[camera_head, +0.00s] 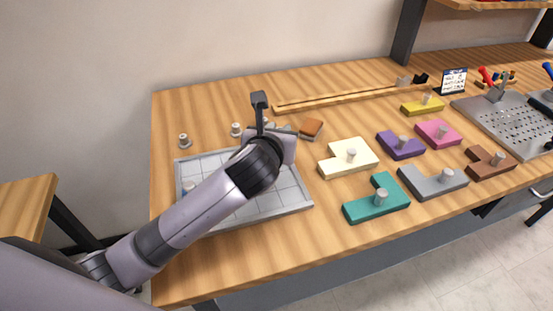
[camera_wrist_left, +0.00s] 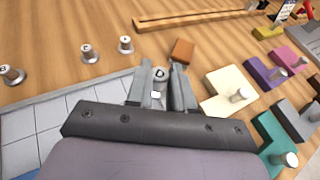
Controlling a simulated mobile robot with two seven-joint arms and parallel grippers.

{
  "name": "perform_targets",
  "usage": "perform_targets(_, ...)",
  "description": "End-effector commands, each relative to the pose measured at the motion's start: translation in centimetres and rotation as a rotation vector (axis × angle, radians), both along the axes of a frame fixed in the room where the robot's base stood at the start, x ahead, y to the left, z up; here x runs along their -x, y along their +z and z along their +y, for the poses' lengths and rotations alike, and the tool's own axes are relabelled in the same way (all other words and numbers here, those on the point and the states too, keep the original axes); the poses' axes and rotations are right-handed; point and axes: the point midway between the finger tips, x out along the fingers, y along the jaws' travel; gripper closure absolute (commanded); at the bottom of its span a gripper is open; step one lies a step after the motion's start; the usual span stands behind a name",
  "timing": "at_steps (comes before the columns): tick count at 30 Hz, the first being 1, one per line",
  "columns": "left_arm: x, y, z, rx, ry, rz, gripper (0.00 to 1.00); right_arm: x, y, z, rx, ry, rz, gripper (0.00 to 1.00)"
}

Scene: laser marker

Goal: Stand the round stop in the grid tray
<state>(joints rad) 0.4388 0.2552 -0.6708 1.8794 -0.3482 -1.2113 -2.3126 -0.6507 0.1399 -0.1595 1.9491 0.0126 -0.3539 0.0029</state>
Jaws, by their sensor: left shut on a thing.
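My left gripper (camera_wrist_left: 165,78) is shut on a small round metal stop (camera_wrist_left: 160,73), which shows between its two fingers in the left wrist view with a letter-like mark on top. In the head view my left arm crosses the grid tray (camera_head: 297,205) and its hand hides the fingers and the held stop. The tray is light grey with square cells and lies flat on the bench; its left part also shows in the left wrist view (camera_wrist_left: 35,122). The gripper is near the tray's far right edge. The stop's height above the surface is unclear. My right gripper is not in view.
Other small round stops stand behind the tray (camera_head: 184,141) (camera_head: 236,129). A brown block (camera_head: 311,128) lies just right of the hand. Knobbed shapes, including a cream one (camera_head: 340,165) and a teal one (camera_head: 365,209), lie further right.

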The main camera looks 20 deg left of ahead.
Motion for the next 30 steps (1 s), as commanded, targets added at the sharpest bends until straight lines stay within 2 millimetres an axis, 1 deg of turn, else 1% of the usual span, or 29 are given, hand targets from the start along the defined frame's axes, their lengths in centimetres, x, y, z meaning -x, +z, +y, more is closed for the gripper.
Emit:
perform_targets(1, 0.0, -1.2, 0.0, 0.001, 0.0, 0.003, 1.0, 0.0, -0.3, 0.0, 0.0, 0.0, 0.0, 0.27)
perform_targets(3, 0.0, -2.1, 0.0, 0.0, 0.0, 0.001, 1.0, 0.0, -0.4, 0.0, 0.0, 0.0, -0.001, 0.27)
perform_targets(8, 0.0, -3.3, 0.0, 0.001, 0.002, -0.001, 1.0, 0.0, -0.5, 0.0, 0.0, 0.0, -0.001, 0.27)
perform_targets(12, 0.0, -5.5, 0.0, 0.0, 0.0, 0.002, 1.0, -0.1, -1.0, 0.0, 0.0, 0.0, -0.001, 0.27)
perform_targets(15, 0.0, -6.8, 0.0, 0.001, 0.0, 0.001, 1.0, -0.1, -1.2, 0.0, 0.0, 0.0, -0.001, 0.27)
perform_targets(18, 0.0, -7.2, 0.0, 0.0, 0.0, -0.002, 1.0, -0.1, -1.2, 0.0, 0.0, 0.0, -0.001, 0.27)
perform_targets(25, 0.0, -7.1, 0.0, 0.001, -0.001, -0.002, 1.0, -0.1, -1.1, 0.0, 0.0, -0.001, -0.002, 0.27)
perform_targets(29, 0.0, -7.4, 0.0, -0.001, -0.001, -0.002, 1.0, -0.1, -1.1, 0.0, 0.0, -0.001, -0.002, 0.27)
perform_targets(30, 0.0, -7.4, 0.0, 0.0, -0.001, -0.002, 0.65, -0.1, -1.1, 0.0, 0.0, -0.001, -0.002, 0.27)
